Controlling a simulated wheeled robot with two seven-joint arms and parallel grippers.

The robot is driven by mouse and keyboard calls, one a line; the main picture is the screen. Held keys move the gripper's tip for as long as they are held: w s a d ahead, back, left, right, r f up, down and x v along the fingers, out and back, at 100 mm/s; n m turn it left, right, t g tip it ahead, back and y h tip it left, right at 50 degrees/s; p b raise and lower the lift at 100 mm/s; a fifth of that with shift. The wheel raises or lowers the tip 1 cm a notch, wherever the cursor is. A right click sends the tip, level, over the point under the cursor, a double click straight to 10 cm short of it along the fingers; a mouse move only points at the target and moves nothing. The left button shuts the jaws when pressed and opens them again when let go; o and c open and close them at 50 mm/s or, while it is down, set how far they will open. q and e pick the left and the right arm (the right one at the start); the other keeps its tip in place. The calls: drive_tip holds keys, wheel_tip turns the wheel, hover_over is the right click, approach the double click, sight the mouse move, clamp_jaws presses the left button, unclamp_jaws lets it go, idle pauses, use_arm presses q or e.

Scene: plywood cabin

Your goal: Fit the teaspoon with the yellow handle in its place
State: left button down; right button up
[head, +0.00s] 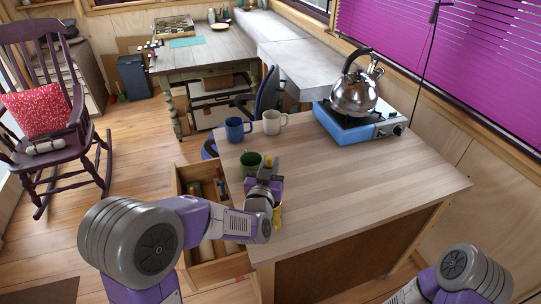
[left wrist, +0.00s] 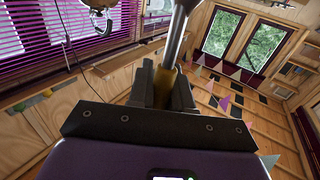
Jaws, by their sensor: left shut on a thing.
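My left gripper (head: 265,172) is over the left edge of the wooden counter, beside the open drawer (head: 179,197). In the left wrist view its fingers (left wrist: 163,88) are shut on the yellow handle of the teaspoon (left wrist: 167,84). In the head view the arm and gripper hide most of the spoon. The drawer has dividers and holds several coloured items, partly hidden by my arm. My right gripper is not in view.
A green mug (head: 250,163) stands right by my left gripper. A blue mug (head: 236,128) and a pale mug (head: 272,122) are behind it. A kettle (head: 356,88) sits on a blue stove (head: 350,125). The counter's right part (head: 390,185) is clear.

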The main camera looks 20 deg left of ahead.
use_arm(q)
wheel_tip(320, 180, down, 10)
drive_tip(key=b, duration=0.8)
drive_tip(key=shift+s+r, duration=0.15)
drive_tip(key=shift+r, duration=0.1)
drive_tip(key=c, duration=1)
unclamp_jaws()
drive_tip(key=shift+o, duration=0.2)
